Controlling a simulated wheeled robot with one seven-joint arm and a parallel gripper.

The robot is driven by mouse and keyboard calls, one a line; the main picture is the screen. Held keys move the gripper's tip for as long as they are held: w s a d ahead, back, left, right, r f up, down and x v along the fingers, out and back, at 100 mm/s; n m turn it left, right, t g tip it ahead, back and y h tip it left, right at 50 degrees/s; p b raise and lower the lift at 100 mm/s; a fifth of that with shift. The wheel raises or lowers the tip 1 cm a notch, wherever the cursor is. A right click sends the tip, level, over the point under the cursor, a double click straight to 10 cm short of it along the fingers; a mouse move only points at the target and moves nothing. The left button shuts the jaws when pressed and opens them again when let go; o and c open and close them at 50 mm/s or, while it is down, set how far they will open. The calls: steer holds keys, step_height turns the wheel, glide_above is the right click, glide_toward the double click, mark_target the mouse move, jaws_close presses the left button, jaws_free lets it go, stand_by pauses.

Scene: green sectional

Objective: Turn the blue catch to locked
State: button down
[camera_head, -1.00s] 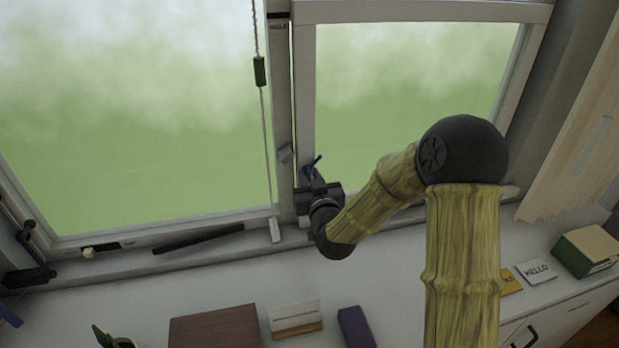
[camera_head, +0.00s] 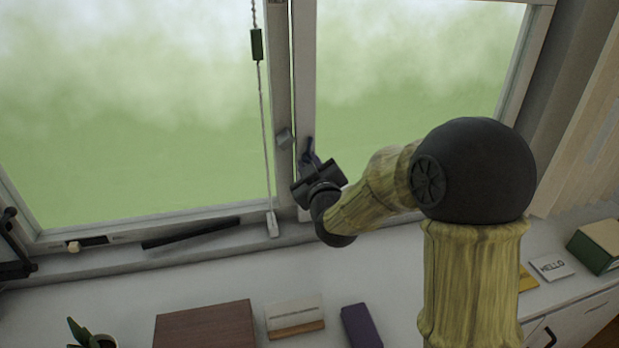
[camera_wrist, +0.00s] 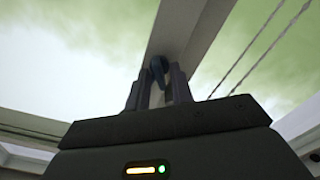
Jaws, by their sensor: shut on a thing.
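The blue catch (camera_head: 308,149) is on the white window frame, beside the upright post between the two panes. It also shows in the wrist view (camera_wrist: 158,68) as a dark blue lever between my finger tips. My gripper (camera_head: 312,164) is at the catch and tilted in the head view. In the wrist view my gripper (camera_wrist: 159,82) has one finger on each side of the lever and is shut on it. The lever's lower end is partly hidden between the fingers, and the head view hides part of the catch behind my gripper.
A pull cord with a green toggle (camera_head: 257,45) hangs just left of the post. Below the sill, the white counter holds a brown box (camera_head: 205,325), a card stand (camera_head: 295,318) and a purple box (camera_head: 360,327).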

steer(key=n+b, duration=0.8)
steer(key=n, duration=0.3)
steer(key=shift+a, duration=0.15)
steer(key=shift+n+b, duration=0.3)
steer(key=shift+f, duration=0.1)
steer(key=c, duration=1.3)
jaws_free()
steer(key=shift+o, duration=0.2)
steer(key=b+v, duration=0.1)
steer(key=v, duration=1.6)
steer(key=shift+s, duration=0.2)
